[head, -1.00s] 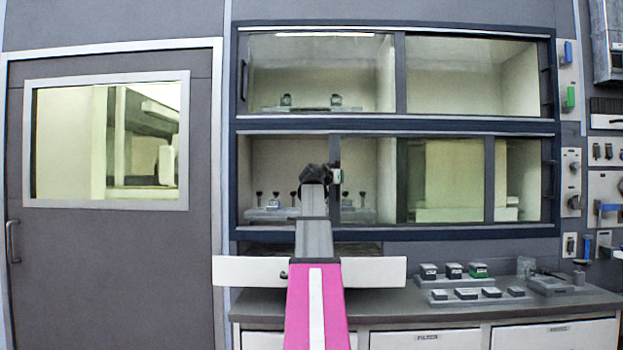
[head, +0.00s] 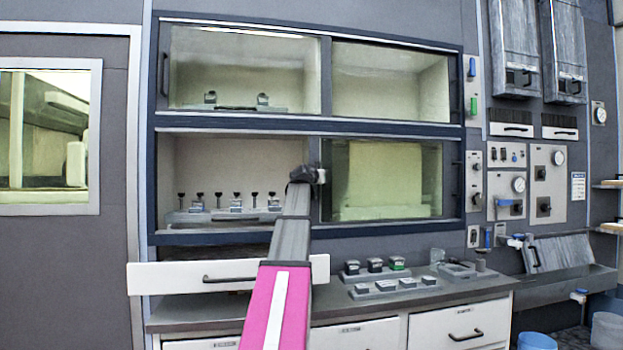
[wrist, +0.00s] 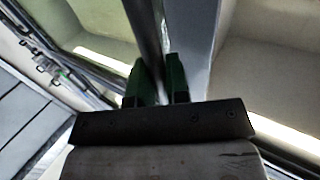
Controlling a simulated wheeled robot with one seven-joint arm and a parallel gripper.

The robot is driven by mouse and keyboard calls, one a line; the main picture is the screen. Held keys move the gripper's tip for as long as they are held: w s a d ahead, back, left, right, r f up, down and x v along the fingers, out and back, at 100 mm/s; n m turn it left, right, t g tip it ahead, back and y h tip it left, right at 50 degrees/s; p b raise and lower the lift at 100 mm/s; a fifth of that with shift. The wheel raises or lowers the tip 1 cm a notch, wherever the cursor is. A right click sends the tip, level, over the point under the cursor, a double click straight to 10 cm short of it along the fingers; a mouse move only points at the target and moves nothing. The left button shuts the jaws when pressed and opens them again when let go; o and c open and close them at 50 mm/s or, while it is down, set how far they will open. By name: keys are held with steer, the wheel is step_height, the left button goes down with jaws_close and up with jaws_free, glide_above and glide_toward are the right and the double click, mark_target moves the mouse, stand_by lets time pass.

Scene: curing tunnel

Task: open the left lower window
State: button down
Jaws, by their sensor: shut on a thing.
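The left lower window (head: 327,190) is a sliding glass pane with a dark frame. It stands slid to the right, overlapping the right lower pane, and the left lower bay (head: 235,165) is uncovered. My gripper (head: 303,174) is at the pane's left edge, partly hidden by my own arm. In the wrist view, the green fingers of my gripper (wrist: 162,85) are shut around a dark upright bar (wrist: 147,35), which seems to be the window's handle.
Inside the uncovered bay, a tray (head: 180,218) holds several small dark-topped pieces. The upper windows (head: 245,70) are shut. Below, a counter (head: 480,289) carries small blocks (head: 375,265), and a white drawer front (head: 160,277) stands behind my arm.

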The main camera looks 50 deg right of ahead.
steer(key=shift+d, duration=0.1)
steer(key=c, duration=1.1)
jaws_free()
steer(key=v, duration=1)
steer(key=shift+s+a+f, duration=0.1)
steer(key=shift+s+a, duration=0.1)
steer(key=shift+a, duration=0.15)
steer(key=shift+a, duration=0.1)
